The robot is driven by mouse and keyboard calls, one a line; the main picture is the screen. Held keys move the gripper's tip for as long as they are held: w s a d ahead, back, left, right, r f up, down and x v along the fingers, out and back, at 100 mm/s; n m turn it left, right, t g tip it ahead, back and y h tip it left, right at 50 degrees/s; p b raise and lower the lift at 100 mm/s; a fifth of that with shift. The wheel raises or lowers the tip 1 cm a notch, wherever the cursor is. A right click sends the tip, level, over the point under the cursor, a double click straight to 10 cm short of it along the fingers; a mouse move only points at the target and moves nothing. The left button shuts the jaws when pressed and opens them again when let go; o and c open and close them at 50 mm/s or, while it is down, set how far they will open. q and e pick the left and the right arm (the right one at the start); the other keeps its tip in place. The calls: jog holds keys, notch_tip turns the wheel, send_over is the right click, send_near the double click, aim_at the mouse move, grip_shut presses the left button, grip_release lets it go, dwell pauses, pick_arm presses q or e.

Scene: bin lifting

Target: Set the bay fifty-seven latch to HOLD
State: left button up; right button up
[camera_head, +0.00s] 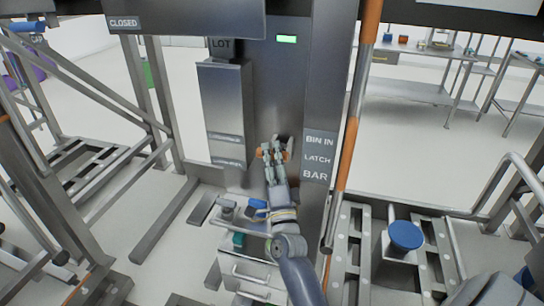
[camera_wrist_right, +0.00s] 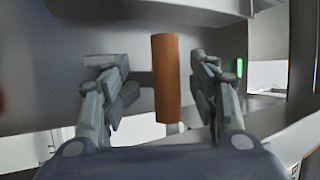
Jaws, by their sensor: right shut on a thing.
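An orange cylindrical handle (camera_wrist_right: 166,80) stands upright between the fingers of my right gripper (camera_wrist_right: 165,95) in the right wrist view. In the head view, my right gripper (camera_head: 272,152) is at the front of the grey column (camera_head: 279,85), and bits of orange show at both sides of its fingers. I see no HOLD marking or bay number. My left gripper is not in view.
A green light (camera_head: 286,39) is lit high on the column. A metal box (camera_head: 225,105) is left of the gripper. An orange-and-grey post (camera_head: 352,125) rises close on the right. A low drawer unit (camera_head: 252,275) with handles stands below my right arm.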

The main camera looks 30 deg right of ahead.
jog(key=v, duration=1)
jog(key=shift+s+a+f, duration=0.15)
jog(key=shift+s+f, duration=0.1)
jog(key=shift+f, duration=0.1)
jog(key=shift+w, duration=0.1)
jog(key=a+f+n+g+y, duration=0.2)
jog(key=a+f+n+y, duration=0.25)
jog(key=f, duration=0.75)
jog(key=a+f+n+g+y, duration=0.25)
jog(key=a+f+n, duration=0.2)
jog(key=f, duration=0.75)
jog(key=s+a+f+n+g+y, duration=0.2)
jog(key=s+f+n, duration=0.15)
jog(key=f, duration=0.45)
jog(key=s+a+f+n+g+y, duration=0.1)
jog(key=s+f+n+g, duration=0.15)
jog(key=s+f, duration=0.45)
jog(key=s+f+n+g, duration=0.3)
jog(key=s+f+g, duration=0.2)
jog(key=s+f, duration=0.85)
jog(key=s+d+f+n+g, duration=0.1)
jog(key=s+f, duration=0.3)
jog(key=s, duration=0.5)
jog(key=s+d+f+n+g, duration=0.2)
jog(key=s+f+n+g, duration=0.2)
jog(key=s, duration=0.5)
jog(key=shift+s+f+g+b, duration=0.3)
jog(key=shift+s+f, duration=0.05)
jog(key=shift+f, duration=0.1)
